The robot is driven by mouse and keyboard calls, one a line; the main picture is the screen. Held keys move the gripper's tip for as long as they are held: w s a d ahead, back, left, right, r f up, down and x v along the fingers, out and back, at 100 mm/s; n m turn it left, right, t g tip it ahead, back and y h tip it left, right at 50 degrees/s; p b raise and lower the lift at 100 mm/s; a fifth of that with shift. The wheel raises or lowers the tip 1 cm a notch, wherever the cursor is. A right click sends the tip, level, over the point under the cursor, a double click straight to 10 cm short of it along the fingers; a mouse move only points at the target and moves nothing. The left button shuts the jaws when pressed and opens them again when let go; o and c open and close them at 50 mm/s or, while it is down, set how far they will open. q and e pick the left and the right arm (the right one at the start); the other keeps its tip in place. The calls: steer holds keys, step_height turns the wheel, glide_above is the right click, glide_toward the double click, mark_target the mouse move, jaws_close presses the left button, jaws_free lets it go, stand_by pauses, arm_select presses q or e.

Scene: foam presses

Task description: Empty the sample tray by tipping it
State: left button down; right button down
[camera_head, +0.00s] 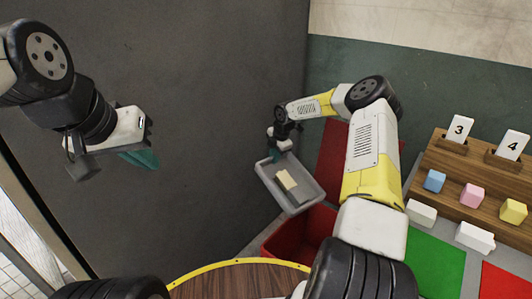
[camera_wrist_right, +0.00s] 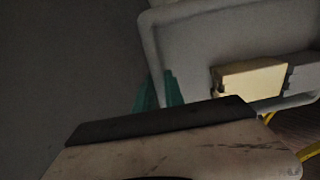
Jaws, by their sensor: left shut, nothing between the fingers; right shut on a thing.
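The grey sample tray (camera_head: 309,202) is held up over a red bin (camera_head: 300,232) in the head view. A pale yellow foam piece (camera_head: 286,180) lies inside it; whether a second piece lies beside it is unclear. My right gripper (camera_head: 276,153) is shut on the tray's far-left rim. In the right wrist view, the teal fingers (camera_wrist_right: 160,92) are at the tray wall (camera_wrist_right: 153,50), and the foam piece (camera_wrist_right: 248,80) shows inside. The tray looks slanted, but its exact tilt is hard to tell. My left gripper (camera_head: 142,158) is shut and empty, well to the left.
A wooden rack (camera_head: 450,165) with number cards 3 and 4 and blue, pink and yellow blocks stands at right. White blocks (camera_head: 421,212), a green mat (camera_head: 437,262) and a red mat (camera_head: 500,283) lie before it. A dark grey wall (camera_head: 200,80) is behind.

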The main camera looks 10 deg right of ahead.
steer(key=shift+t+y, duration=0.4)
steer(key=shift+t, duration=0.5)
steer(key=shift+v, duration=2.15)
steer(key=shift+s+d+r+t+y, duration=1.5)
steer(key=shift+s+d+r+t, duration=1.25)
steer(key=shift+s+r, duration=1.8)
steer(key=s+d+t+y, duration=0.1)
steer(key=s+d+t, duration=0.1)
steer(key=s, duration=0.4)
steer(key=s+d+t+y, duration=0.1)
steer(key=s+d+t, duration=0.2)
steer(key=s+t, duration=0.2)
steer(key=shift+s+d+y, duration=0.2)
steer(key=shift+s+y, duration=0.2)
steer(key=shift+s, duration=0.9)
